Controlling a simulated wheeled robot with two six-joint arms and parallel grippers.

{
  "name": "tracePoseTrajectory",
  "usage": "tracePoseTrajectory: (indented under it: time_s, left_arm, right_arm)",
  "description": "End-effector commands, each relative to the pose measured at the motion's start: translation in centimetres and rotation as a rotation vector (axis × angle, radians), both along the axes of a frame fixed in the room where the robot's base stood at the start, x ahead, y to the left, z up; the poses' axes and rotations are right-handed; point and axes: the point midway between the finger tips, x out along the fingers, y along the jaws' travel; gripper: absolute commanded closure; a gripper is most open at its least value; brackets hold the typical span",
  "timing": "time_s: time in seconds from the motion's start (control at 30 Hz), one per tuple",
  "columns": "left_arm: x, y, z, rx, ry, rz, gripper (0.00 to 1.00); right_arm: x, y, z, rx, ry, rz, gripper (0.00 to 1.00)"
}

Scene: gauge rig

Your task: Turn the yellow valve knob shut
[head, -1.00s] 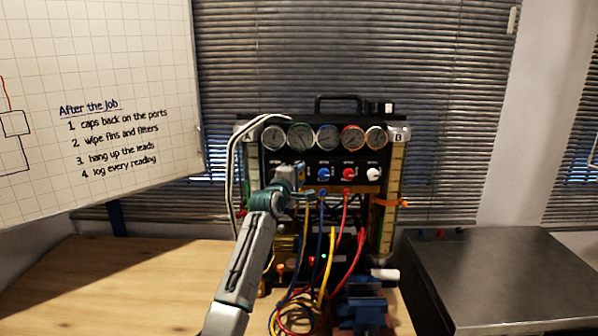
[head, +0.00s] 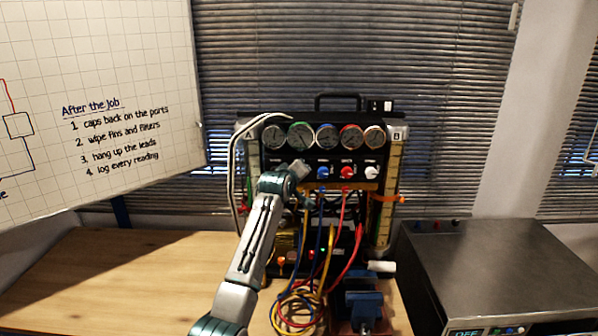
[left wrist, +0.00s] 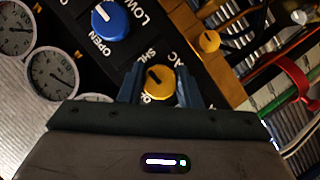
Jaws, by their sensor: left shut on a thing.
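The yellow valve knob (left wrist: 159,86) is in the left wrist view, between the two fingers of my left gripper (left wrist: 160,88). The fingers are shut on it, one on each side. A dark pointer mark on the knob slants to the upper left of that picture, between the partly hidden "SHUT" and "OPEN" lettering. In the head view my left gripper (head: 301,168) is at the left end of the knob row, under the gauges, and hides the yellow knob there. My right gripper is not in view.
Blue (head: 322,172), red (head: 347,172) and white (head: 371,172) knobs sit to the right in the row. Several gauges (head: 326,137) are above. Coloured hoses (head: 325,260) hang below, near a blue vise (head: 364,305). The wooden bench (head: 110,280) is clear at left.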

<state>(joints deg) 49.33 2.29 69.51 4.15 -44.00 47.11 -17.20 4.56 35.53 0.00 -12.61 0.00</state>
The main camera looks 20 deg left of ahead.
Motion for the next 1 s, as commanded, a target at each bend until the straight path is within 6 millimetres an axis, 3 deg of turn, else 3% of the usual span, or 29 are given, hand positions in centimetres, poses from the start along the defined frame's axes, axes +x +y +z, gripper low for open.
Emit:
tracePoseTrajectory:
  time_s: [0.63,0.67,0.77,1.0]
  left_arm:
    - [0.00,-0.01,-0.12,0.051,0.016,0.000,0.92]
    - [0.00,-0.01,-0.12,0.051,0.016,0.000,0.66]
    - [0.00,-0.01,-0.10,0.050,0.016,0.000,0.48]
    - [0.00,0.00,-0.04,0.050,0.014,0.000,0.48]
  right_arm:
    - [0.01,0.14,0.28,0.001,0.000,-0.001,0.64]
    - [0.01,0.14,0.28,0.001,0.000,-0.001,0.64]
    - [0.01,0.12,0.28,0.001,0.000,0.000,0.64]
    - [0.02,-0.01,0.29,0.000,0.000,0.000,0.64]
